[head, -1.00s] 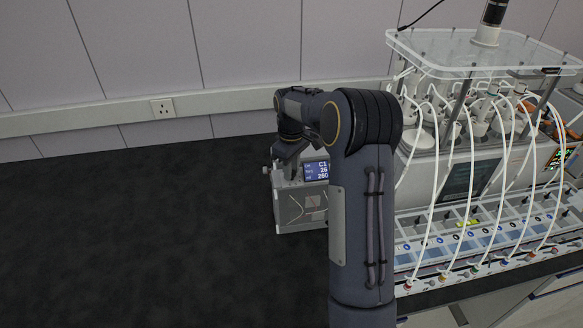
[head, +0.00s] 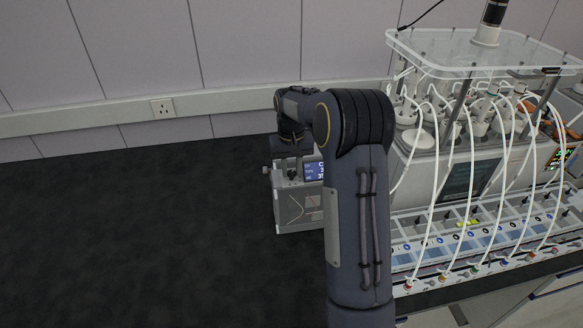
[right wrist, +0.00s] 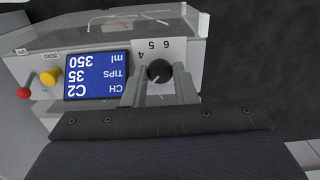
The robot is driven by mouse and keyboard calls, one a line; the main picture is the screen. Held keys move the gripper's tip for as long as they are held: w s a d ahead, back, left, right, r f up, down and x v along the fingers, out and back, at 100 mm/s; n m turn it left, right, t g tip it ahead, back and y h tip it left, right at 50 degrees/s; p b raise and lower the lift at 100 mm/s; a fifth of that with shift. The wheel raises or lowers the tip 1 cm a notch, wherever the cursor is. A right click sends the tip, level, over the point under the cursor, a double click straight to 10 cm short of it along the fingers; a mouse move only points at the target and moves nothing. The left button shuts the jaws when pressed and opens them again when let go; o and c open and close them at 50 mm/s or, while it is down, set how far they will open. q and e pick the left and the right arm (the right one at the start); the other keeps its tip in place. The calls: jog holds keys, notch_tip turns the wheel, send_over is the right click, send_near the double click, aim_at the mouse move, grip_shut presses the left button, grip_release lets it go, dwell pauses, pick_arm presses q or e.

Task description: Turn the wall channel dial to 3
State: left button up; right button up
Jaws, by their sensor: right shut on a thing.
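The channel dial (right wrist: 159,71) is a black round knob with a light pointer mark, on the panel of a small grey box (head: 290,208) on the dark bench. Numbers 4, 5 and 6 show beside it, upside down; its other numbers are hidden by my fingers. My right gripper (right wrist: 159,88) is shut on the dial, one finger on each side. The blue display (right wrist: 97,76) beside it reads, upside down, CH C2, TIPS 35, ml 350. In the head view my right arm partly covers the box and hides the dial. My left gripper is not in view.
A yellow knob (right wrist: 48,78) and a red knob (right wrist: 23,93) sit beyond the display. The reactor unit (head: 470,165) with white tubes stands right of my arm. A wall socket (head: 162,108) is at the back. The dark bench (head: 130,230) is clear on the left.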

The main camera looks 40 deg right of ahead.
aim_at(292, 172)
jog(key=m, duration=0.7)
jog(key=shift+r, duration=0.1)
dwell(0.5)
jog(key=o, duration=0.7)
notch_tip(292, 172, up, 8)
jog(key=shift+f+b, duration=0.1)
jog(key=shift+b, duration=0.55)
